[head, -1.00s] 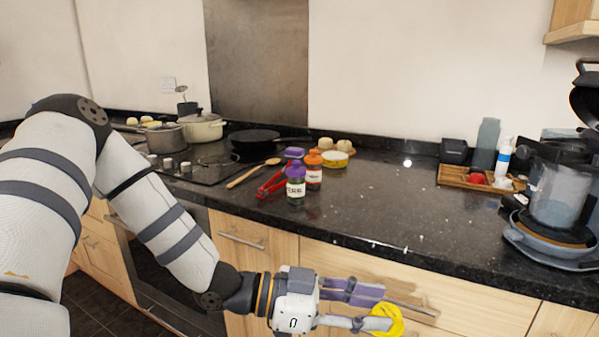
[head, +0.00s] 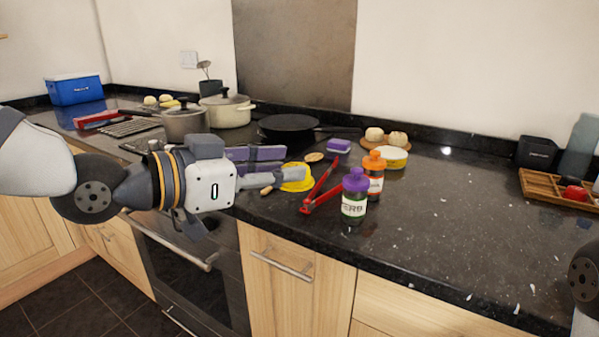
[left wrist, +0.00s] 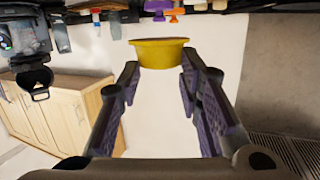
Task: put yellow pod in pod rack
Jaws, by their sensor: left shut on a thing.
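The yellow pod (head: 297,178) is held at the fingertips of my left gripper (head: 280,172), which is shut on it. In the head view they show in front of the hob's right end, left of the red tongs. The left wrist view shows the pod (left wrist: 160,54) between the purple-padded fingers. The pod rack (head: 545,187) is a wooden tray with compartments at the far right of the counter, cut by the picture edge. A red pod (head: 576,193) sits in it. My right gripper is not in view.
The dark counter between the jars and the rack is clear. Pots (head: 228,109) stand behind on the hob.

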